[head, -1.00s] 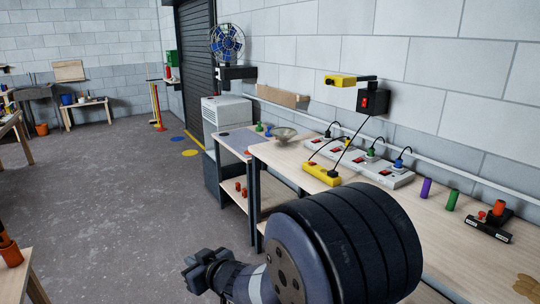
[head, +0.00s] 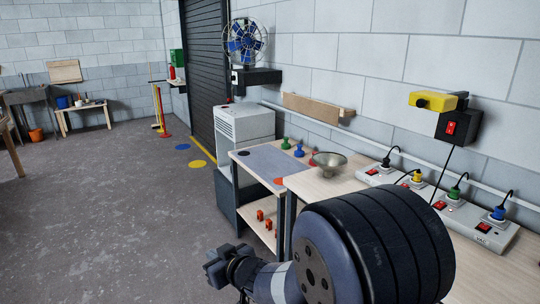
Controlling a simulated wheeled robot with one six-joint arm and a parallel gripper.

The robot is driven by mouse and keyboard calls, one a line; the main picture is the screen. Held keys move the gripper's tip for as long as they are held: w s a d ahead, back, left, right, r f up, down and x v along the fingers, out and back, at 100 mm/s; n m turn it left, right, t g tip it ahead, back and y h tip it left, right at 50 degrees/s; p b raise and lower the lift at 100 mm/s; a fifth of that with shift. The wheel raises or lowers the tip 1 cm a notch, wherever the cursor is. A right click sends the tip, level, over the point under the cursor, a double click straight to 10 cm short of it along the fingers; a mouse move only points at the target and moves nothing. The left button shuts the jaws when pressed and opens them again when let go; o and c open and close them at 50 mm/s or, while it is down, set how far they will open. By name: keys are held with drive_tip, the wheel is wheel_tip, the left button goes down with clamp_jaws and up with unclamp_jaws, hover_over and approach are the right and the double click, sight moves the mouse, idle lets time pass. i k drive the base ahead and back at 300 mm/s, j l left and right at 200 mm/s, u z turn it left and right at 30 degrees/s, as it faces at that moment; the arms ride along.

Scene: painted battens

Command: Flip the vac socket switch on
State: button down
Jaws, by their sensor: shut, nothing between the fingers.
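A long grey-white power strip (head: 463,217) lies on the workbench at the right, along the wall. It has several sockets with black, yellow, green and blue plugs, each beside a red switch. A small label by the strip's near end seems to read VAC, close to a red switch (head: 486,227) and the blue plug (head: 497,213). The switch's position is too small to tell. My gripper (head: 218,266) is at the lower left of my arm, over the floor, well away from the strip. It is shut and empty.
A metal bowl (head: 328,166) stands on the bench left of the strip. A yellow device (head: 433,101) and a black box with a red switch (head: 451,128) are on the wall above. A lower side table (head: 262,160) adjoins the bench.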

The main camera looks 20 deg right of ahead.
sight(484, 225)
drive_tip(key=i+z, duration=0.25)
drive_tip(key=z, duration=0.2)
drive_tip(key=i+j+z, duration=0.1)
drive_tip(key=i+z, duration=0.15)
drive_tip(key=z, duration=0.2)
drive_tip(key=i+j+z, duration=0.2)
drive_tip(key=z, duration=0.25)
drive_tip(key=i+z, duration=0.2)
drive_tip(key=z, duration=0.3)
drive_tip(key=i+z, duration=0.2)
drive_tip(key=z, duration=0.3)
drive_tip(key=i+j+z, duration=0.15)
drive_tip(key=z, duration=0.35)
drive_tip(key=i+j+z, duration=0.15)
drive_tip(key=j+z, duration=0.15)
drive_tip(key=z, duration=0.2)
